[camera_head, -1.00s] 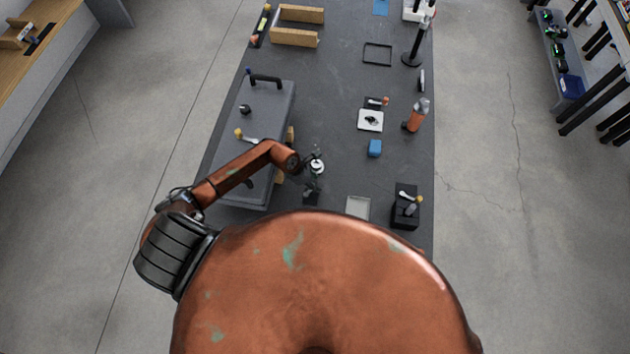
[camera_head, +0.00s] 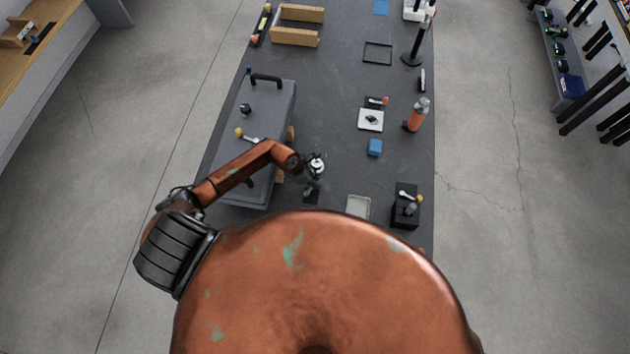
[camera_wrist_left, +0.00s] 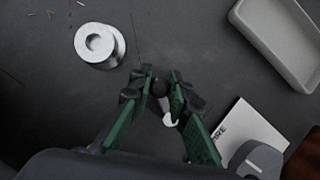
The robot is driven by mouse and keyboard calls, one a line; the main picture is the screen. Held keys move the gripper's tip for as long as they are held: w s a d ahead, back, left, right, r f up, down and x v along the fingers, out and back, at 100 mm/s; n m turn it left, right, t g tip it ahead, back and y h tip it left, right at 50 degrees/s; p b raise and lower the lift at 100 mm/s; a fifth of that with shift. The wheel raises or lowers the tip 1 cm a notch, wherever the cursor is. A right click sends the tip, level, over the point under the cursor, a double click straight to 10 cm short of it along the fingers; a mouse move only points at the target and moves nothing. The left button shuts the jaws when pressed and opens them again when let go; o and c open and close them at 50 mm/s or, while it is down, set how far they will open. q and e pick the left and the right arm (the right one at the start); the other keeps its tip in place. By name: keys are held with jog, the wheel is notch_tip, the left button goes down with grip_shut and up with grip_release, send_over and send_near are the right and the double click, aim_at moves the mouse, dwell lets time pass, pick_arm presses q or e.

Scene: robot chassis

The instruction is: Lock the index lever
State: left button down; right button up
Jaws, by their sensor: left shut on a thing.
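My left gripper (camera_head: 313,182) is over the near part of the dark bench, just right of the grey box. In the left wrist view its green fingers (camera_wrist_left: 160,84) are closed around a small dark knob (camera_wrist_left: 160,89), apparently the lever's. A small pale end (camera_wrist_left: 170,120) shows just below it, between the fingers. The rest of the lever and its mount are hidden by the fingers, so I cannot tell its angle. A round white-metal piece (camera_wrist_left: 97,43) stands apart from the fingers, at upper left. My right gripper is not in view.
The grey box (camera_head: 268,105) with a black handle and a yellow-knobbed lever lies left. A pale tray (camera_head: 358,207) and a black block (camera_head: 406,207) with another lever are right. A blue block (camera_head: 375,148) and an orange bottle (camera_head: 418,115) stand farther back.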

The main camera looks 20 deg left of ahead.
pick_arm(q)
jog(key=shift+w+a+n+t+y+p, duration=0.1)
jog(key=shift+a+n+t+y+p, duration=0.35)
jog(key=shift+n, duration=0.55)
jog(key=c, duration=1.8)
grip_release()
jog(key=shift+a, duration=0.1)
jog(key=shift+v, duration=6)
jog(key=shift+w, duration=0.15)
